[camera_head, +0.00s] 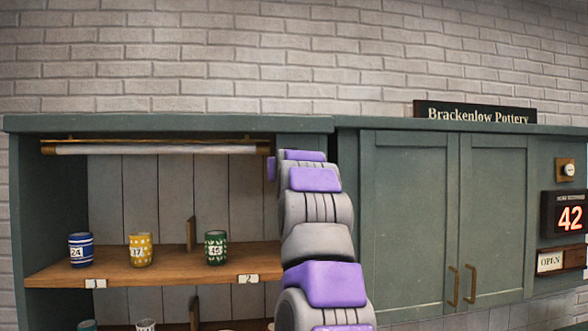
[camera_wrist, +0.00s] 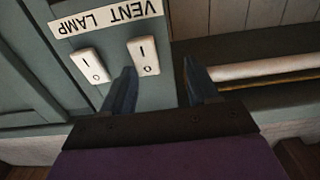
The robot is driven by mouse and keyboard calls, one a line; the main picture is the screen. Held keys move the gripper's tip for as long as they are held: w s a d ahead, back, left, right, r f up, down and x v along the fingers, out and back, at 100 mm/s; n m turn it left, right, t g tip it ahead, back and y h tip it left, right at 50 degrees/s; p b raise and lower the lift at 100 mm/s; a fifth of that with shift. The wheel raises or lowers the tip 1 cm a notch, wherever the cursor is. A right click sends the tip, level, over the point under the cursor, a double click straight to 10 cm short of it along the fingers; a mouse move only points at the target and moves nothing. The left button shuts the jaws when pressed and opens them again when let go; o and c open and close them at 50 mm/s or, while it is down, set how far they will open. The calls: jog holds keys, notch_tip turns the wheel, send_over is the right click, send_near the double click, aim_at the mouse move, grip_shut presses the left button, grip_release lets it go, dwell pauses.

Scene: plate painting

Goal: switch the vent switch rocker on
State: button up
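The vent switch rocker (camera_wrist: 143,56) is a white rocker on the green cabinet face in the wrist view, nearest the word VENT on the upside-down label (camera_wrist: 105,15). It has an I mark at the end near the label and an O at the other end. I cannot tell which end is pressed in. My gripper (camera_wrist: 158,66) is open and empty, its fingers apart. Its left finger in the picture is close beside the vent rocker; contact is unclear. In the head view my arm reaches up to the cabinet and hides the switches.
The similar lamp rocker (camera_wrist: 90,66) sits to the left. Mugs, such as a blue one (camera_head: 81,250), stand on the wooden shelf (camera_head: 180,263). The closed green doors (camera_head: 408,220) are right of my arm.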

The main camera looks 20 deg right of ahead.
jog(key=shift+w+a+f, duration=0.15)
jog(key=shift+w+a, duration=0.15)
jog(key=shift+a, duration=0.05)
jog(key=shift+c, duration=0.7)
jog(key=shift+s+d, duration=0.25)
jog(key=shift+d, duration=0.9)
jog(key=c, duration=0.4)
jog(key=shift+d, duration=0.15)
jog(key=shift+c, duration=1)
jog(key=shift+w+a, duration=0.1)
jog(key=shift+a, duration=0.25)
grip_shut()
jog(key=t+b, duration=0.1)
jog(key=b, duration=0.2)
jog(key=f+t+b, duration=0.1)
jog(key=t+b, duration=0.1)
jog(key=b, duration=0.2)
jog(key=shift+d+f+h, duration=0.1)
jog(key=shift+f+h, duration=0.05)
jog(key=shift+h, duration=0.25)
jog(key=o, duration=0.8)
grip_release()
jog(key=shift+r, duration=0.2)
